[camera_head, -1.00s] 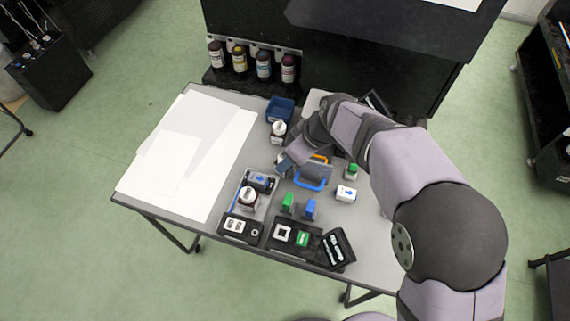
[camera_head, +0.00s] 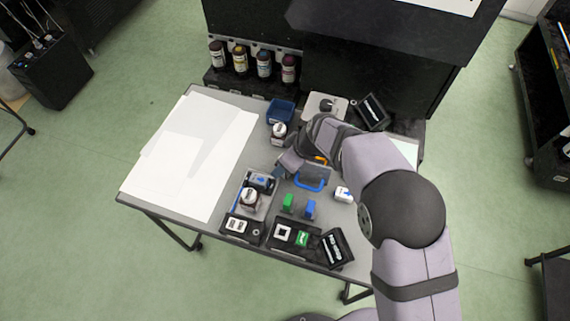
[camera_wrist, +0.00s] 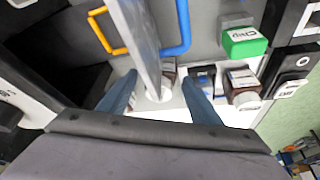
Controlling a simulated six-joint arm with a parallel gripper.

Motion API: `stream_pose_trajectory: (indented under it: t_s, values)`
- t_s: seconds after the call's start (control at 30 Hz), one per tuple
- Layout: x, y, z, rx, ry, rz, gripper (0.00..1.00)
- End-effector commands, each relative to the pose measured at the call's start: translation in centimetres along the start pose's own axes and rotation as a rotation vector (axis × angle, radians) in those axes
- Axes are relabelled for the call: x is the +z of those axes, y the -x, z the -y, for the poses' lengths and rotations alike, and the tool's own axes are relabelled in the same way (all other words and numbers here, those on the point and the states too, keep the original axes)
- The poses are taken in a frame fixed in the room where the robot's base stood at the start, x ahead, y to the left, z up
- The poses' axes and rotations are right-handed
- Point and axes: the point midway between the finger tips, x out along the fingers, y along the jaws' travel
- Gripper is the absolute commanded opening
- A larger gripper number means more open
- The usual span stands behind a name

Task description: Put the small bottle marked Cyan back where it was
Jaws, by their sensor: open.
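My gripper (camera_head: 280,171) is low over the middle of the table, left of the blue-handled tool. In the wrist view its blue fingers (camera_wrist: 160,100) are apart. A brown bottle with a white cap (camera_wrist: 160,92) shows between them, partly hidden by a grey upright panel; I cannot tell whether it touches a finger. A second white-capped brown bottle (camera_wrist: 243,90) is right of the fingers; the tray (camera_head: 236,211) holds such a bottle (camera_head: 249,196) in the head view. Another small white-capped bottle (camera_head: 279,131) stands near the blue bin. I cannot read Cyan on any of them.
Blue (camera_head: 309,184) and orange (camera_head: 320,160) handles stand close to my gripper. A green block (camera_head: 288,202) and blue block (camera_head: 310,208) stand nearer the front. A blue bin (camera_head: 281,110) is at the back. White sheets (camera_head: 185,150) cover the left side.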

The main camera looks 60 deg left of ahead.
Motion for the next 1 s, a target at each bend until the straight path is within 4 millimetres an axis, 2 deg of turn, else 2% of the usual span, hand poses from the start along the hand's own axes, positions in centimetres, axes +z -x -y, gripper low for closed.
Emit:
stream_pose_trajectory:
  t_s: [0.23,0.43,0.5,0.8,1.0]
  values:
    - [0.0,-0.1,0.0,0.001,0.001,-0.001,0.58]
    - [0.0,-0.1,0.0,0.0,0.001,0.0,0.1]
    - [-0.1,0.0,0.0,0.001,0.001,-0.001,0.06]
    - [-0.1,0.1,0.0,0.001,0.001,-0.002,0.06]
    - [-0.6,1.0,-0.1,0.003,0.003,-0.003,0.06]
